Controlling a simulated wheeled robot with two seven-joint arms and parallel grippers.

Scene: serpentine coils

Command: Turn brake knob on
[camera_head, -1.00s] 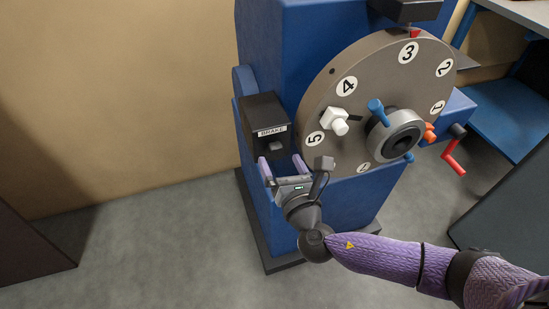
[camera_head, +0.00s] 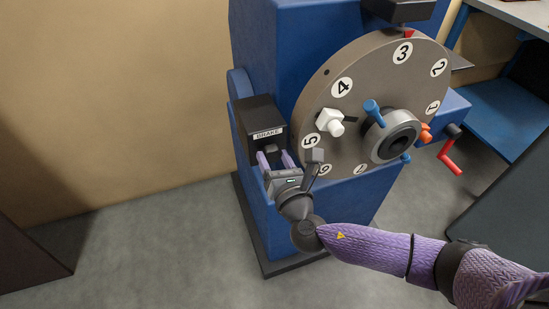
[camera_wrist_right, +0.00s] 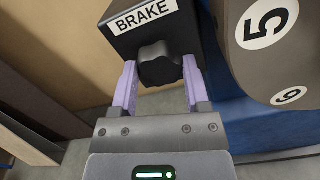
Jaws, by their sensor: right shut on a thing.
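The brake knob (camera_wrist_right: 160,66) is a dark lobed knob on the front of a black box (camera_wrist_right: 150,22) with a white BRAKE label. In the head view the knob (camera_head: 271,149) shows just below the label. My right gripper (camera_wrist_right: 160,82) has one lilac finger on each side of the knob and is shut on it. In the head view my right gripper (camera_head: 275,160) reaches up to the box from below. My left gripper is not in view.
A large grey numbered disc (camera_head: 345,85) on the blue machine (camera_head: 285,40) stands close to the right of my gripper. It carries a white knob (camera_head: 330,122) and a blue handle (camera_head: 373,110). A red crank (camera_head: 453,160) sticks out farther right. The floor at left is clear.

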